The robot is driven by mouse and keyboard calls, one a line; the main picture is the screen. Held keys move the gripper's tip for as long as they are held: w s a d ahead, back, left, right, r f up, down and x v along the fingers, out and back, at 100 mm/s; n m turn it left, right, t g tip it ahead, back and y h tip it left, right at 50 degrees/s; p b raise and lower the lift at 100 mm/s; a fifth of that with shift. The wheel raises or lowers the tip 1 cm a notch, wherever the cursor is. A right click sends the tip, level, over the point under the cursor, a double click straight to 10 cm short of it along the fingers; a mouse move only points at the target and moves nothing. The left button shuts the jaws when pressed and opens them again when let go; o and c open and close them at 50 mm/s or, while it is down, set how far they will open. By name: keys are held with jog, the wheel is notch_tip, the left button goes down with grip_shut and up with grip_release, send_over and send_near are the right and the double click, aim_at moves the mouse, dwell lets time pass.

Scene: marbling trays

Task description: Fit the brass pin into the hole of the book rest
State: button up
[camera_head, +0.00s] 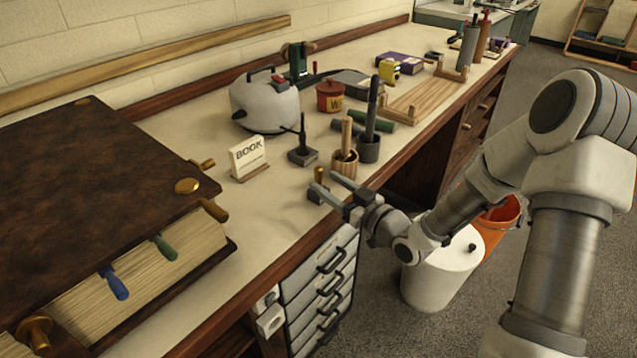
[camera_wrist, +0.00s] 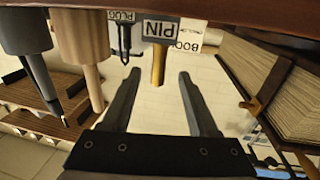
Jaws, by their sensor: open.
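The brass pin (camera_head: 319,174) stands upright in a small dark block near the bench's front edge. In the wrist view the brass pin (camera_wrist: 158,66) shows between the two fingertips, below a tag reading PIN (camera_wrist: 160,29). My gripper (camera_head: 324,182) is open, with its fingers reaching over the bench edge at the pin. In the wrist view my gripper (camera_wrist: 160,73) has nothing clamped, and a gap shows on each side of the pin. A huge book lies at the left on a dark board (camera_head: 225,250), which may be the book rest. I cannot make out its hole.
Bare bench top lies between the pin and the book.

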jog(key=shift+b+x, duration=0.7)
jog(key=shift+x, duration=2.85)
jog(key=shift+r, duration=0.1)
grip_shut()
